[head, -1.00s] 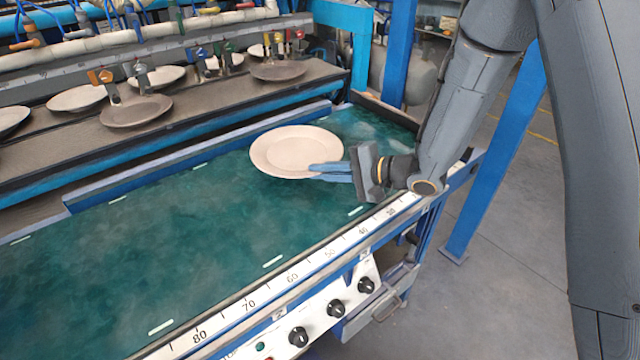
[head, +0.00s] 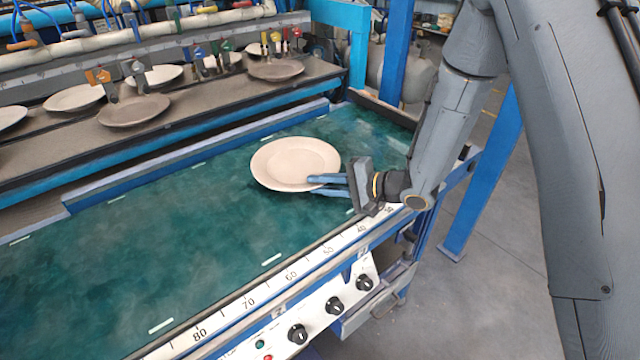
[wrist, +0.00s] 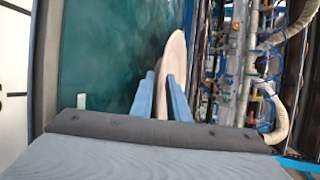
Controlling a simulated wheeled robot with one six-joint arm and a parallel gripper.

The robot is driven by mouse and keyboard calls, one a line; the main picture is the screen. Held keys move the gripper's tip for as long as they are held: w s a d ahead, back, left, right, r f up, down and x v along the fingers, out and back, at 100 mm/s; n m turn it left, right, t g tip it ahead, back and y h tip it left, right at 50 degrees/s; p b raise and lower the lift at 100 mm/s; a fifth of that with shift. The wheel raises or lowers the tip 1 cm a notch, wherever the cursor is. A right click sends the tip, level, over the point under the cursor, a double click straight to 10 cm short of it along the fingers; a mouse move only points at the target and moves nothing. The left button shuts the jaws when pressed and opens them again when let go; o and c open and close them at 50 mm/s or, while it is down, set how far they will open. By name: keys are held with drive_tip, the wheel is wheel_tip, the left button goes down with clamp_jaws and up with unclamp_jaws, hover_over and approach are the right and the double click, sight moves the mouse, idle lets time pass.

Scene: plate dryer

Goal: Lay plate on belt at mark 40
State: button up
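A pale beige round plate (head: 290,162) is over the green belt (head: 180,235), near its right end, tilted or close to flat. My gripper (head: 322,184) has its blue fingers on the plate's near right rim. In the wrist view the plate (wrist: 173,70) shows as a narrow oval between the two fingers (wrist: 160,95), which grip it. I cannot tell whether its underside touches the belt. The number 40 (head: 362,229) is on the white scale strip (head: 290,275) along the belt's front edge, near my gripper and to the right of the plate.
White dashes mark the belt; one (head: 271,259) lies near 60. Behind the belt, a brown shelf (head: 190,105) carries several other plates, with one dark plate (head: 134,110) near its front edge. Black knobs (head: 298,334) stick out below the scale. The belt's left part is clear.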

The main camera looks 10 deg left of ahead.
drive_tip(key=b+v, duration=0.1)
drive_tip(key=v, duration=1.1)
drive_tip(key=shift+w+d, duration=0.1)
drive_tip(key=w+d+n+t+h, duration=0.2)
drive_tip(key=w+d+t+h, duration=0.15)
drive_tip(key=d+h, duration=1)
drive_tip(key=s+d+r+n+g, duration=0.1)
drive_tip(key=s+d+g, duration=0.2)
drive_tip(key=s, duration=0.7)
drive_tip(key=s+d+r+n+g, duration=0.1)
drive_tip(key=s+d+g, duration=0.3)
drive_tip(key=s, duration=0.6)
drive_tip(key=shift+r+n, duration=0.35)
drive_tip(key=shift+n, duration=0.35)
drive_tip(key=shift+s+d, duration=0.1)
drive_tip(key=shift+s, duration=0.1)
